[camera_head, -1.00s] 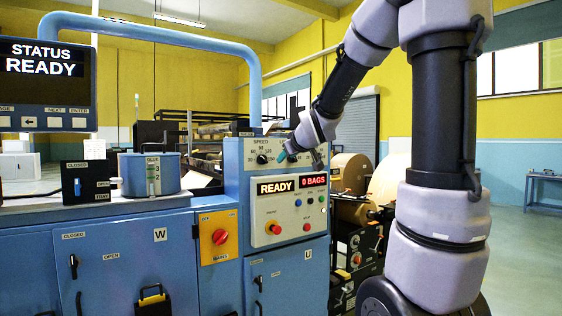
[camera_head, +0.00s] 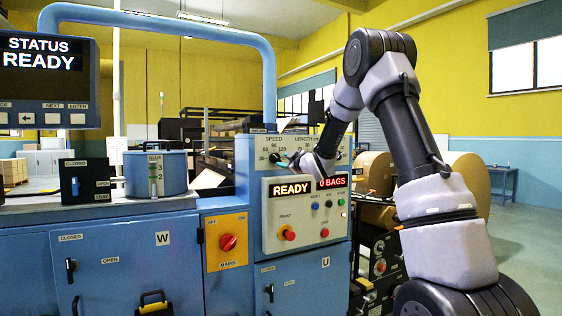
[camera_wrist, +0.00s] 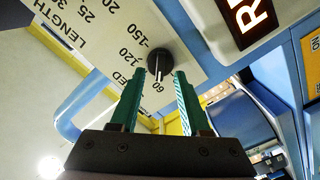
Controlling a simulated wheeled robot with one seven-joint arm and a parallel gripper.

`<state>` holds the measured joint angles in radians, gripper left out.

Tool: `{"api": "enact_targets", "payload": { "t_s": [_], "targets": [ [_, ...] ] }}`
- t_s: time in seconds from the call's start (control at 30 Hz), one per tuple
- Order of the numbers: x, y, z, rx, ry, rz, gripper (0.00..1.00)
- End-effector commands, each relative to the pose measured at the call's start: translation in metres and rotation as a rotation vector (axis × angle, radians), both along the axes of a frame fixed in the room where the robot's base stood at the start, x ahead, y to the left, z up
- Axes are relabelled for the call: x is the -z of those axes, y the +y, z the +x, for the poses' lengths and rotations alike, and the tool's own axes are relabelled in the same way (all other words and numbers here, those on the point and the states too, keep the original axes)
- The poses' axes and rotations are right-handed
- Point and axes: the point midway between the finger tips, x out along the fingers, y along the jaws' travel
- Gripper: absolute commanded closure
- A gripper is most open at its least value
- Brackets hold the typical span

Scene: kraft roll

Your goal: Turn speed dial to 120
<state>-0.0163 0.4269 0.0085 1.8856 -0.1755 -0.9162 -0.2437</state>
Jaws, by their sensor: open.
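The black speed dial (camera_head: 275,158) is on the upper panel of the blue machine, under the word SPEED. In the wrist view the dial (camera_wrist: 160,58) lies just beyond and between the tips of my gripper's green fingers (camera_wrist: 161,76). The fingers are apart, and I cannot tell whether they touch the dial. A white mark on the dial seems to point toward the 60; the 120 and 150 labels are further round, to its left. In the head view my gripper (camera_head: 288,160) is just right of the dial, partly hidden by my wrist.
A LENGTH scale is right of the speed scale, partly behind my arm. Below are the READY display (camera_head: 291,189), small buttons and red knobs (camera_head: 287,233). A yellow panel with a red mains switch (camera_head: 228,242) is lower left. Kraft rolls (camera_head: 468,178) stand right.

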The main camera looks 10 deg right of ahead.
Motion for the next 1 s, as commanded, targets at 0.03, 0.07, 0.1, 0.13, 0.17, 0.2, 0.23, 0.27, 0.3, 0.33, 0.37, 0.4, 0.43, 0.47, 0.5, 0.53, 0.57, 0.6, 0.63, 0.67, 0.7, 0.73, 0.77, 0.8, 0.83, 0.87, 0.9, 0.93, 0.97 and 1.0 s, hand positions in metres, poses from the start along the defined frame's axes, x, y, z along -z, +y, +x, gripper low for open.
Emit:
{"api": "enact_targets", "payload": {
  "t_s": [0.03, 0.07, 0.1, 0.13, 0.17, 0.2, 0.23, 0.27, 0.3, 0.33, 0.37, 0.4, 0.43, 0.47, 0.5, 0.53, 0.57, 0.6, 0.63, 0.67, 0.7, 0.73, 0.77, 0.8, 0.83, 0.87, 0.9, 0.93, 0.97, 1.0],
  "targets": [
    [0.001, 0.003, 0.008, -0.001, 0.001, 0.0, 0.54],
    [0.001, 0.004, 0.013, 0.0, 0.0, 0.0, 0.54],
    [0.0, 0.006, 0.017, 0.0, 0.0, 0.0, 0.54],
    [0.0, 0.007, 0.021, 0.0, 0.0, -0.001, 0.54],
    [0.001, 0.008, 0.024, 0.0, 0.0, 0.0, 0.54],
    [0.001, 0.009, 0.027, 0.0, 0.001, 0.0, 0.54],
    [0.0, 0.009, 0.029, 0.001, 0.001, 0.0, 0.54],
    [0.0, 0.01, 0.03, 0.001, 0.001, 0.0, 0.54],
    [0.0, 0.01, 0.032, 0.001, 0.001, 0.0, 0.54],
    [0.0, 0.011, 0.032, 0.001, 0.001, 0.0, 0.54],
    [0.0, 0.011, 0.033, 0.001, 0.001, 0.0, 0.54],
    [0.0, 0.011, 0.033, 0.001, 0.001, 0.0, 0.54],
    [0.0, 0.011, 0.033, 0.001, 0.001, 0.0, 0.54],
    [0.0, 0.011, 0.033, 0.001, 0.001, 0.0, 0.54],
    [0.0, 0.011, 0.033, 0.001, 0.001, 0.0, 0.54],
    [0.0, 0.011, 0.033, 0.001, 0.001, 0.0, 0.54],
    [0.0, 0.011, 0.033, 0.001, 0.001, 0.0, 0.54],
    [0.0, 0.011, 0.033, 0.001, 0.001, 0.0, 0.58],
    [0.0, 0.01, 0.033, 0.001, 0.001, 0.0, 0.69],
    [0.0, 0.01, 0.033, 0.001, 0.001, 0.0, 0.8],
    [0.0, 0.01, 0.033, 0.001, 0.001, 0.0, 0.96],
    [0.0, 0.01, 0.033, 0.001, 0.001, 0.0, 1.0],
    [0.0, 0.01, 0.033, 0.001, 0.001, 0.0, 1.0],
    [0.0, 0.01, 0.033, 0.001, 0.001, 0.0, 1.0],
    [0.0, 0.01, 0.033, 0.001, 0.001, 0.0, 1.0],
    [0.0, 0.01, 0.033, 0.001, 0.001, 0.0, 1.0],
    [0.0, 0.01, 0.033, 0.001, 0.001, 0.001, 1.0],
    [0.0, 0.01, 0.033, 0.001, 0.002, 0.001, 1.0],
    [0.0, 0.01, 0.033, 0.001, 0.003, 0.003, 1.0],
    [0.0, 0.01, 0.033, 0.001, 0.004, 0.008, 1.0]
  ]
}}
